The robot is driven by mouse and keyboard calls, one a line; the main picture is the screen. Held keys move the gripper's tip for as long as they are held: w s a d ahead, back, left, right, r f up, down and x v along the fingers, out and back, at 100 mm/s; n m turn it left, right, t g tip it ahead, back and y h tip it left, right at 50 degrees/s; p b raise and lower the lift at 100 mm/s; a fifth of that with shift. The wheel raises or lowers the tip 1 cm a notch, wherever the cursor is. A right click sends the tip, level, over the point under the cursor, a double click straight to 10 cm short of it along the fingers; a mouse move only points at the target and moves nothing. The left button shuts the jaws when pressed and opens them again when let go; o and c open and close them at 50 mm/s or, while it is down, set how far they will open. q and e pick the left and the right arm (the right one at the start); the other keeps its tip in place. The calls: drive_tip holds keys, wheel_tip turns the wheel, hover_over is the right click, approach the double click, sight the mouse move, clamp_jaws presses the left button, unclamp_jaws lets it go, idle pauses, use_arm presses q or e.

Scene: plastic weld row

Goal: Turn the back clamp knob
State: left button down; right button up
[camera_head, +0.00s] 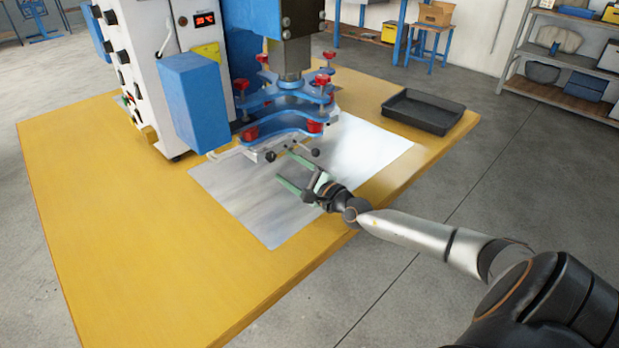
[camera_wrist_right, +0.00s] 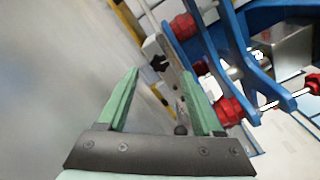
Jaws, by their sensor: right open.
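The welding machine's blue clamp fixture (camera_head: 285,115) stands over a metal sheet, with a pale clamp bar (camera_head: 247,151) at its front. Two small black knobs show at this bar: one on the left (camera_head: 270,156) and one on the right (camera_head: 315,153). I cannot tell which is the back clamp knob. My right gripper (camera_head: 285,164) is open and empty, its green fingers pointing at the bar from the front right. In the right wrist view, a black star-shaped knob (camera_wrist_right: 158,62) appears beyond the fingertips, and a dark round knob (camera_wrist_right: 181,130) appears between the fingers. My left gripper is out of view.
Several red knobs (camera_head: 250,134) stick out around the blue fixture close to my right gripper. A black tray (camera_head: 423,111) sits on the yellow table (camera_head: 110,230) at the right. The metal sheet (camera_head: 262,212) and the table's front left are clear.

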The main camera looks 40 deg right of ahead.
drive_tip(key=s, duration=0.5)
drive_tip(key=s+p, duration=0.1)
drive_tip(key=s, duration=0.2)
drive_tip(key=shift+d, duration=0.3)
